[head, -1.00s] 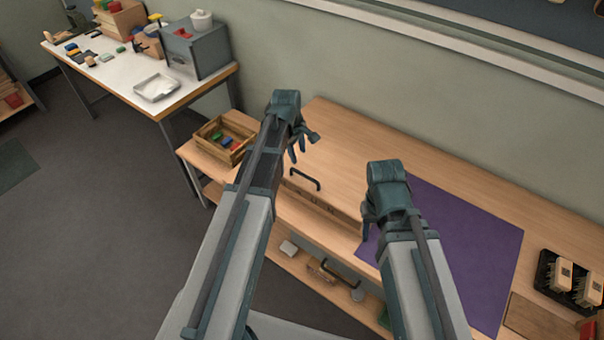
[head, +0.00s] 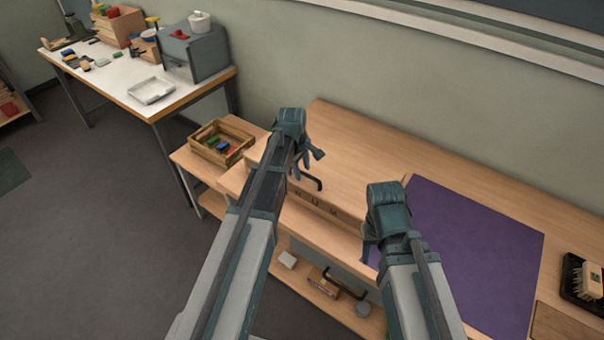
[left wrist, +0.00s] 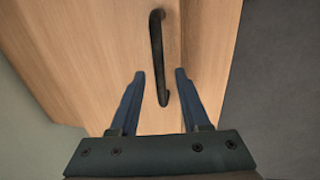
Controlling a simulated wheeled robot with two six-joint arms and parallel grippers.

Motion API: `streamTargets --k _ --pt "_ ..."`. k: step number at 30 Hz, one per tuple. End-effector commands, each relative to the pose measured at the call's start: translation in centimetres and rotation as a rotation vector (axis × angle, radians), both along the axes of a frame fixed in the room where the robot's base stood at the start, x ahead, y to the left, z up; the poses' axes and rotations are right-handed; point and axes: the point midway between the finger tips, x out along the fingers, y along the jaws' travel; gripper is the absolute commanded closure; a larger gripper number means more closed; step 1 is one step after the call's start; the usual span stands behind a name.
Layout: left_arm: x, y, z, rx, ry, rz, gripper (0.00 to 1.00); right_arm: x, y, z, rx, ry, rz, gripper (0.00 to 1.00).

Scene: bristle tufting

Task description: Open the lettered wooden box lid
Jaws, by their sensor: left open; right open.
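The wooden box (head: 345,150) stands on the bench with a broad pale lid and dark letters (head: 318,204) on its front face, partly hidden by my arms. A black bar handle (head: 312,181) is on the lid near its front edge. My left gripper (head: 306,164) is open at the handle. In the left wrist view, the black handle (left wrist: 157,50) runs lengthwise, its near end between the two open fingers (left wrist: 160,73); I cannot tell whether they touch it. My right gripper (head: 369,235) is in front of the box's right side, its fingers mostly hidden.
A purple mat (head: 480,250) lies right of the box. A wooden crate (head: 222,142) of coloured blocks sits to the left. A black tray (head: 572,285) with a brush is at far right. A lower shelf (head: 345,310) holds small items. A white table (head: 110,75) stands at back left.

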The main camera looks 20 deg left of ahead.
Motion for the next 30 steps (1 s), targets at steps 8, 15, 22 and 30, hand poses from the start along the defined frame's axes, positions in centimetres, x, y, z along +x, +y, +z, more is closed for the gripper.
streamTargets --k 8,15,22,30 --pt "0.0 -0.01 0.06 0.0 0.0 0.0 0.66 0.0 0.0 0.06 0.0 0.0 0.0 0.5" --pt "0.0 -0.01 0.06 0.0 0.0 0.0 1.0 0.0 0.01 0.06 0.0 0.0 0.0 0.5" --pt "0.01 -0.01 0.05 0.0 0.0 0.0 1.0 0.0 0.01 0.06 0.0 0.0 0.0 0.5" --pt "0.01 -0.01 0.05 0.0 0.0 0.0 1.0 0.0 0.01 0.05 0.0 0.0 0.0 0.5"
